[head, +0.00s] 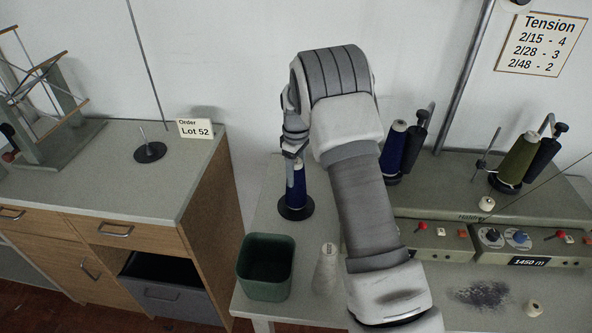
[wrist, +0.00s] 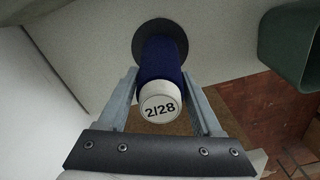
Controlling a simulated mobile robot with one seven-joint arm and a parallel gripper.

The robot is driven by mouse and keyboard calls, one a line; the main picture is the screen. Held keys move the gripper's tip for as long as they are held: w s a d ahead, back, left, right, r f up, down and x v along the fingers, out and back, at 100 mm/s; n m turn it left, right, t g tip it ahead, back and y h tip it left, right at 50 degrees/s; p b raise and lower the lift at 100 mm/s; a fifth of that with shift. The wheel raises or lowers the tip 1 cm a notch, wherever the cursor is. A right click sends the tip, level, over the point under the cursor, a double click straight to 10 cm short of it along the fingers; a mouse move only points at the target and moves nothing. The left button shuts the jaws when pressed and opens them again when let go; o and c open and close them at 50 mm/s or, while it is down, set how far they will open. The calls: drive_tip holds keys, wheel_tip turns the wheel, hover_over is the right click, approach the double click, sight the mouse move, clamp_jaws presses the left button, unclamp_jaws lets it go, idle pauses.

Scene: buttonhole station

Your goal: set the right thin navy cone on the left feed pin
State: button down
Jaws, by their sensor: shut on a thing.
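A navy cone (head: 298,181) stands upright on a round black base (head: 297,209) at the left end of the machine table. In the wrist view, the navy cone (wrist: 160,62) has a white end marked 2/28, with the black base (wrist: 180,32) beyond it. My gripper (head: 294,160) is shut on this cone, a finger on each side in the wrist view (wrist: 163,98). I cannot tell whether the cone touches its base. Another navy cone (head: 394,152) stands on the machine behind my arm, partly hidden. A bare thin pin (head: 487,155) rises from the machine farther right.
A green bin (head: 266,267) and a pale cone (head: 326,269) stand at the table's front. An olive cone (head: 517,160) stands on the machine at right. The left cabinet holds a bare pin on a black base (head: 150,152) and a Lot 52 card (head: 196,129).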

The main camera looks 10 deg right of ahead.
drive_tip(key=shift+f+b, duration=0.4)
drive_tip(key=shift+f, duration=0.3)
idle(0.6)
unclamp_jaws()
drive_tip(key=shift+r, duration=0.15)
wheel_tip(320, 180, up, 17)
drive_tip(key=shift+p, duration=0.45)
drive_tip(key=shift+r, duration=0.1)
